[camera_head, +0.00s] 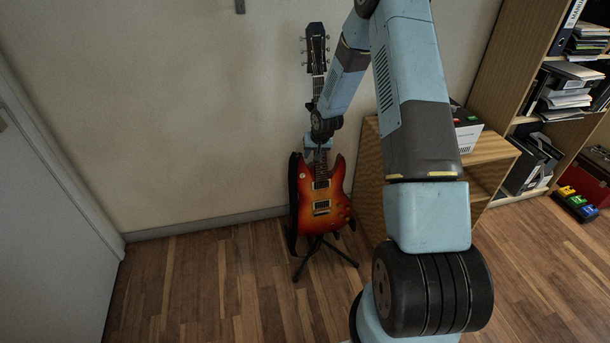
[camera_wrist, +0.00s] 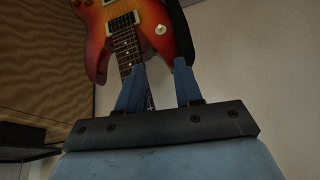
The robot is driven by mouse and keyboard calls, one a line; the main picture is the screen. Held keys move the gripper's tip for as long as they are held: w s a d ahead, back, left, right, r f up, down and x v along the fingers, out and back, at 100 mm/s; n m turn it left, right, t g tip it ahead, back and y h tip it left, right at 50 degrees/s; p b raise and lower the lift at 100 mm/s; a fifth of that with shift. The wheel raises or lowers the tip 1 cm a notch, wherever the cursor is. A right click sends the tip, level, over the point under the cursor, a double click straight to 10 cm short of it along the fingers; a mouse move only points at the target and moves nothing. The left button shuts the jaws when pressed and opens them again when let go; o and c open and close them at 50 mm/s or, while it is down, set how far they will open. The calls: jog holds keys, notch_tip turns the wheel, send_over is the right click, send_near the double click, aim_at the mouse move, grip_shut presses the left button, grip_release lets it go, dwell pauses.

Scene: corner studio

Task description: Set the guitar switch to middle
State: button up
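The red sunburst electric guitar (camera_head: 322,205) stands upright on a black floor stand (camera_head: 318,258) against the wall. In the wrist view the guitar (camera_wrist: 98,45) appears upside down, with its body at the top. A small pale round disc with a dark centre, which looks like the switch (camera_wrist: 160,29), sits on the upper body beside the neck. Its lever position is too small to tell. My gripper (camera_wrist: 159,66) is open and empty, its two fingers apart and pointing towards the body. In the head view my gripper (camera_head: 318,143) is in front of the neck, just above the body.
A wooden cabinet (camera_head: 490,149) with a box (camera_head: 467,130) on it stands right of the guitar. A bookshelf (camera_head: 485,58) with binders and papers is farther right, with coloured pedals (camera_head: 577,203) by it. A door (camera_head: 45,220) is at left. The floor (camera_head: 200,285) left of the stand is clear.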

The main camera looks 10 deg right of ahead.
aim_at(304, 176)
jog(key=x, duration=1.6)
jog(key=shift+s+a+f, duration=0.1)
jog(key=shift+s+f, duration=0.1)
jog(key=shift+f, duration=0.1)
grip_shut()
